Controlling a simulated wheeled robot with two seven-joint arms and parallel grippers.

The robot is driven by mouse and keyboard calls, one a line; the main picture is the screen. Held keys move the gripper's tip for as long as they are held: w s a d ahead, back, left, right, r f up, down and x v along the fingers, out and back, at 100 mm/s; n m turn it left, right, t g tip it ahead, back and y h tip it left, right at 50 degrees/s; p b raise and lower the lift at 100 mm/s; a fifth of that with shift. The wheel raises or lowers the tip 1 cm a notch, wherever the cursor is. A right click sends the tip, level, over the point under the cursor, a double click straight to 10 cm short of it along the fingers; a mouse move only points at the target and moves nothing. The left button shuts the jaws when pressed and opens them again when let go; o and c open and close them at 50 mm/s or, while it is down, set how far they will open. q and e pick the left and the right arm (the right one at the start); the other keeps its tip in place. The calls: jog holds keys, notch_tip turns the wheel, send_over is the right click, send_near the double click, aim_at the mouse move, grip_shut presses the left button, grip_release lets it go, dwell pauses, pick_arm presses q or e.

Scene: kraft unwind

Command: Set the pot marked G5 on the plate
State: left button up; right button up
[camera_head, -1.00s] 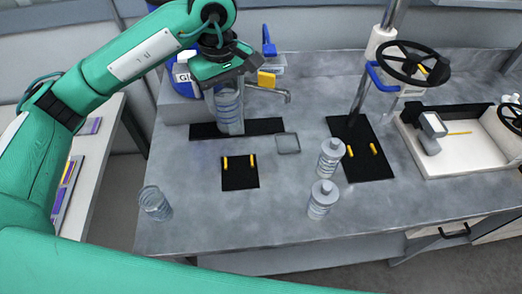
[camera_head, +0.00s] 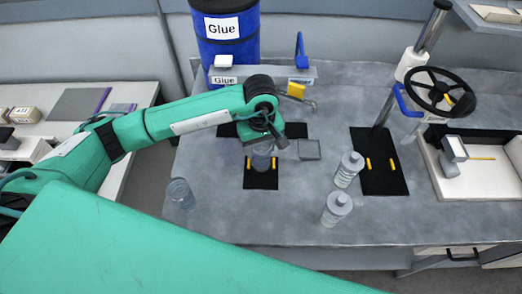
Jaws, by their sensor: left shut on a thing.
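My left gripper (camera_head: 262,142) points down and is shut on a clear grey ribbed pot (camera_head: 262,160). The pot is upright over the small black mat (camera_head: 262,184) with yellow pegs; I cannot tell whether it touches it. No G5 mark is readable on it. A small square grey plate (camera_head: 310,150) lies empty just right of the gripper. Another clear pot (camera_head: 181,193) stands open at the left table edge. Two capped bottles, one farther back (camera_head: 348,170) and one nearer (camera_head: 336,209), stand to the right. My right gripper is not in view.
A handwheel stand (camera_head: 437,92) rises at right over another black mat (camera_head: 380,180). A white tray (camera_head: 470,195) sits far right. The front tabletop is mostly clear.

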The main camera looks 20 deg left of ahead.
pick_arm(q)
notch_tip(320, 180, down, 4)
jog(key=shift+f+p, duration=0.1)
jog(key=shift+p, duration=0.65)
jog(key=shift+f, duration=0.1)
jog(key=shift+f+b, duration=0.15)
jog(key=shift+b, duration=0.2)
jog(key=o, duration=1.3)
